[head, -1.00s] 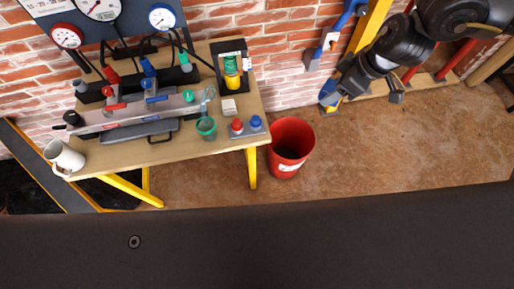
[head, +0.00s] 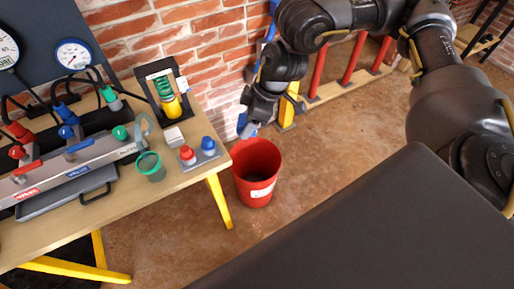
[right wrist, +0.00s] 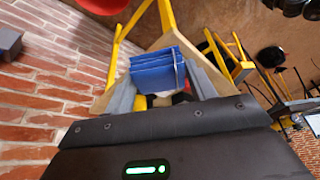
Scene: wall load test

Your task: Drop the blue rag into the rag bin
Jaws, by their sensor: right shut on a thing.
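The red rag bin (head: 257,186) stands on the floor just right of the workbench, with its open top facing up. My right gripper (head: 249,127) is at the bin's far rim in the head view, slightly left of its middle; its height above the rim is hard to tell. In the right wrist view, the folded blue rag (right wrist: 156,73) is clamped between the grey fingers of my right gripper (right wrist: 160,88). In the head view only a small bluish patch shows at the fingertips. My left gripper is not in view.
The wooden workbench (head: 190,181) holds valves, a green cup (head: 150,166), a spring unit (head: 166,90) and a box with red and blue buttons (head: 200,154). A brick wall (head: 215,50) stands behind. The brown floor (head: 310,165) right of the bin is clear.

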